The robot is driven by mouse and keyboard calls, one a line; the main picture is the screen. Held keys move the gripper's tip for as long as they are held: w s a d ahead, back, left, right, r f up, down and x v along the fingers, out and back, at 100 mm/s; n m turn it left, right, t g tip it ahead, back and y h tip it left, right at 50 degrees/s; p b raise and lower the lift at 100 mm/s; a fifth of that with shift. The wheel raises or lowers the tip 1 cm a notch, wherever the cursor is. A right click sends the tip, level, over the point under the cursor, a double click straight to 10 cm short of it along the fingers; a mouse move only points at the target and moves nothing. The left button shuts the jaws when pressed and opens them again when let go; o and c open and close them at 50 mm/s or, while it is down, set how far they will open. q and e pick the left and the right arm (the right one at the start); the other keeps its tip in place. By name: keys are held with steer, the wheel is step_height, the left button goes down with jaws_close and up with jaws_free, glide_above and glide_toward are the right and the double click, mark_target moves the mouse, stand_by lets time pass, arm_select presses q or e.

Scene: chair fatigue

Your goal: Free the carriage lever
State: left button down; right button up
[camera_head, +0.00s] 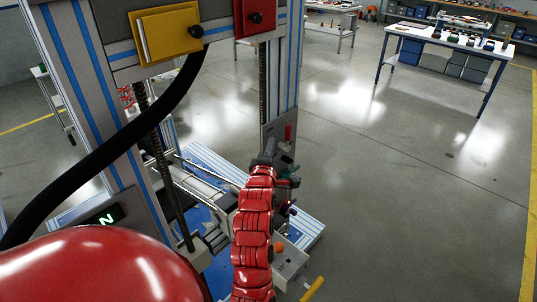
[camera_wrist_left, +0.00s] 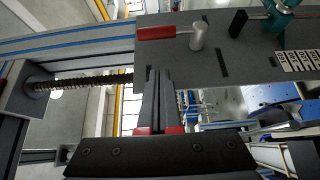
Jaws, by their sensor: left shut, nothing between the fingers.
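The carriage lever has a red handle (camera_head: 288,132) that stands upright beside the grey plate in the head view. In the left wrist view the red handle (camera_wrist_left: 158,32) lies sideways, joined by a thin rod to a silver cylinder (camera_wrist_left: 198,36) on the grey plate (camera_wrist_left: 235,75). My left gripper (camera_head: 268,158) is at the end of the red segmented arm, close to the plate and below the handle. In the left wrist view its fingers (camera_wrist_left: 160,72) are together and empty, apart from the handle. My right gripper is in neither view.
A teal part (camera_wrist_left: 285,15) sits on the plate near the lever. A threaded screw (camera_wrist_left: 85,82) runs beside it. The test frame's upright (camera_head: 284,60) and a black hose (camera_head: 120,135) stand close by. Open floor (camera_head: 400,200) lies to the right.

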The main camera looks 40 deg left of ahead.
mark_target(288, 137)
arm_select(q)
steer(key=w, duration=0.1)
steer(key=w+p, duration=0.1)
steer(key=w, duration=0.1)
steer(key=w+p, duration=0.1)
steer(key=shift+w+d, duration=0.15)
steer(key=shift+d, duration=0.25)
